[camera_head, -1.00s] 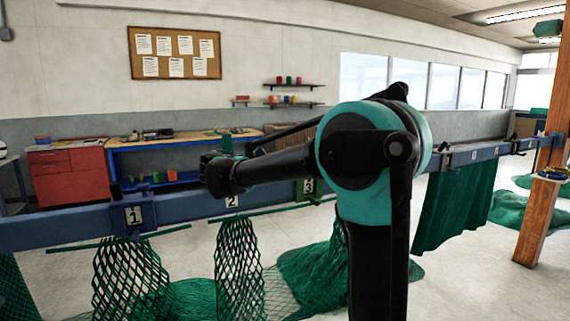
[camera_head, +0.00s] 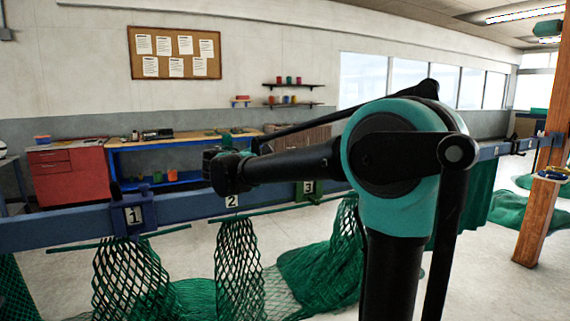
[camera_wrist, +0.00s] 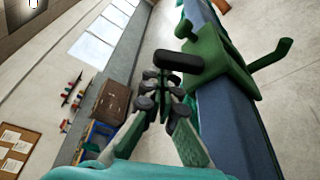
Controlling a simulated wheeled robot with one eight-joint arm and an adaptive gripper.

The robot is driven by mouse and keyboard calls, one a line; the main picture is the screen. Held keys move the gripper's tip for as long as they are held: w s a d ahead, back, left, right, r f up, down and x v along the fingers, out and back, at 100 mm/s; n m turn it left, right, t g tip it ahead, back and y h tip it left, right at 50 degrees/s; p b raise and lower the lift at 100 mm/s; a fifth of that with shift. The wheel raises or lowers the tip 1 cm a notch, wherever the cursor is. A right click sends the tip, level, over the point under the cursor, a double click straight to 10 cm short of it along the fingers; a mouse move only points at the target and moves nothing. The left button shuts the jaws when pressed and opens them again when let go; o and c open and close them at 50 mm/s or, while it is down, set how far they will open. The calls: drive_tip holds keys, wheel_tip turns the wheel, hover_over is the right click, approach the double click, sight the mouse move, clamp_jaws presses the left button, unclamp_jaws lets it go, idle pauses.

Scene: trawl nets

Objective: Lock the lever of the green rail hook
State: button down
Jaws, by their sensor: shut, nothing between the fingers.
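The green rail hook (camera_head: 309,189) sits on the blue rail at the number 3 plate in the head view. In the wrist view the hook (camera_wrist: 212,48) straddles the rail at top centre, with a thin green arm reaching right. Its lever shows as a black oval grip (camera_wrist: 179,61) on the side facing me. My gripper (camera_wrist: 158,78) is shut and empty, its dark fingertips just left of and below the grip. I cannot tell whether they touch.
The blue rail (camera_head: 75,224) runs across the view, carrying a blue hook (camera_head: 133,216) at number 1. Green nets (camera_head: 238,265) hang below it. A workbench (camera_head: 180,160) and a red cabinet (camera_head: 67,176) stand behind. A wooden post (camera_head: 537,215) is at the right.

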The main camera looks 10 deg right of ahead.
drive_tip(key=shift+s+r+m+t, duration=0.1)
drive_tip(key=shift+m+t, duration=0.2)
drive_tip(key=shift+m, duration=0.1)
drive_tip(key=shift+s+d+r+m+t+h, duration=0.1)
drive_tip(key=shift+s+r+m+t+h, duration=0.1)
drive_tip(key=shift+m, duration=0.4)
drive_tip(key=shift+s+d+r+m+t+h, duration=0.1)
drive_tip(key=shift+s+m, duration=0.1)
drive_tip(key=shift+m, duration=0.4)
drive_tip(key=m, duration=0.1)
drive_tip(key=s+m+h, duration=0.1)
drive_tip(key=m, duration=0.1)
drive_tip(key=shift+d+r+t, duration=0.15)
drive_tip(key=shift+t, duration=0.25)
drive_tip(key=v, duration=1.2)
drive_tip(key=shift+s, duration=0.1)
